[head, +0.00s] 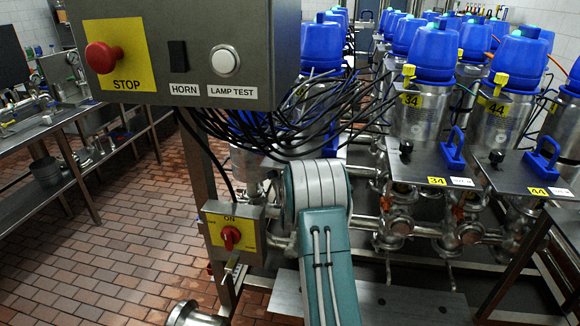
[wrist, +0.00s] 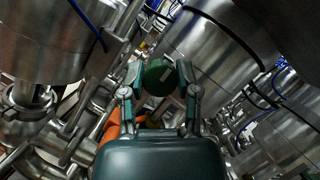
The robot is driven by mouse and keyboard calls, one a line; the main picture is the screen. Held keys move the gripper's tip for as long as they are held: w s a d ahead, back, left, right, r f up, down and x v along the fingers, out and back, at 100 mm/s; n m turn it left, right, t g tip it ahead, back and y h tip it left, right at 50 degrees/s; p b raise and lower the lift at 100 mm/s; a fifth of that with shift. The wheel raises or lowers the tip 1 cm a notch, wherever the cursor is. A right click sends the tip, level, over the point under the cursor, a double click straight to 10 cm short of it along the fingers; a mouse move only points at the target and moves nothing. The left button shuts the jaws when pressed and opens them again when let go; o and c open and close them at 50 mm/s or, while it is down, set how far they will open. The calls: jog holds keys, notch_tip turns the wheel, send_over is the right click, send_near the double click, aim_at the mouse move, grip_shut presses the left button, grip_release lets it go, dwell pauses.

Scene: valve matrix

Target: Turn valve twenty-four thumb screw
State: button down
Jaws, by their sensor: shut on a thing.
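In the wrist view my gripper (wrist: 160,76) has a finger on each side of a dark green round knob (wrist: 157,76) with a small pale mark on its face. The fingers are shut on this knob, which appears to be the thumb screw. Steel valve bodies and pipes surround it closely. No number twenty-four label can be read in either view. In the head view my green and grey arm reaches forward among the valves, and the gripper itself is hidden behind it and the black cables.
A grey control box (head: 190,60) and a bundle of black cables (head: 290,115) hang close by. Blue-topped valves stand in rows at the right, with plates numbered 34 (head: 437,181) and 44 (head: 538,191). An orange part (wrist: 110,131) lies below the knob.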

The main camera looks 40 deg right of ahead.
jog(key=shift+f, duration=0.15)
jog(key=n+y, duration=0.1)
jog(key=n, duration=0.2)
jog(key=n+y, duration=0.2)
jog(key=n, duration=0.2)
jog(key=shift+n, duration=0.3)
jog(key=n+g, duration=0.1)
jog(key=n, duration=0.1)
jog(key=n+g+y, duration=0.1)
jog(key=n, duration=0.2)
jog(key=shift+n+y, duration=0.3)
jog(key=shift+c, duration=1.7)
grip_release()
jog(key=shift+d, duration=0.15)
